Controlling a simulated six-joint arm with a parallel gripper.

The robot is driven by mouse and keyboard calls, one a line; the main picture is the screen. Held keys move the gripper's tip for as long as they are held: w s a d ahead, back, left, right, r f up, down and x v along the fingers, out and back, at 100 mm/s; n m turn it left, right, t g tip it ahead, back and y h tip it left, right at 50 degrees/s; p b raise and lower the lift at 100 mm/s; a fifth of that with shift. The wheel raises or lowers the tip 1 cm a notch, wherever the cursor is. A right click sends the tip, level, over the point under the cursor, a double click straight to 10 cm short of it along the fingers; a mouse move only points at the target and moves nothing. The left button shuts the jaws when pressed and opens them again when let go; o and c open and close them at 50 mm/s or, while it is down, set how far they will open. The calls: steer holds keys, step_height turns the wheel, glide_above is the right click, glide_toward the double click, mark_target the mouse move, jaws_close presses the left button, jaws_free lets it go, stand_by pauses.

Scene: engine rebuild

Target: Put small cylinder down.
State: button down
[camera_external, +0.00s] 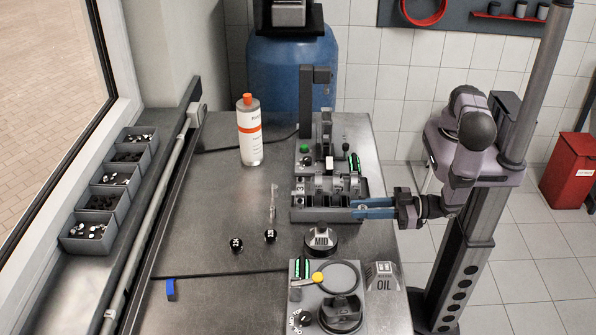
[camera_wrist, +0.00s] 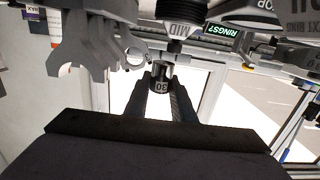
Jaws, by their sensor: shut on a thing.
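My gripper (camera_external: 358,208) reaches in from the right in the external view, its blue fingers at the front right end of the grey rack (camera_external: 325,216). In the wrist view the fingers (camera_wrist: 161,88) are shut on a small dark cylinder (camera_wrist: 160,72) with a pale label that seems to read 30. In the external view I cannot make out the held cylinder. Two similar small black cylinders, one to the left (camera_external: 236,245) and one to the right (camera_external: 270,236), stand on the metal table (camera_external: 205,215).
A MID-marked dark part (camera_external: 320,241) lies just in front of the rack. A white bottle (camera_external: 250,135) stands behind. The left middle of the table is clear.

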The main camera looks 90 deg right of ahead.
steer(key=b, duration=0.5)
glide_above(358, 241)
steer(key=shift+f, duration=2.75)
steer(key=shift+r, duration=0.2)
step_height(358, 241, up, 5)
steer(key=p, duration=0.5)
steer(key=shift+r, duration=0.15)
step_height(358, 241, down, 10)
steer(key=b, duration=0.7)
steer(key=shift+r, duration=0.1)
steer(key=shift+b, duration=0.35)
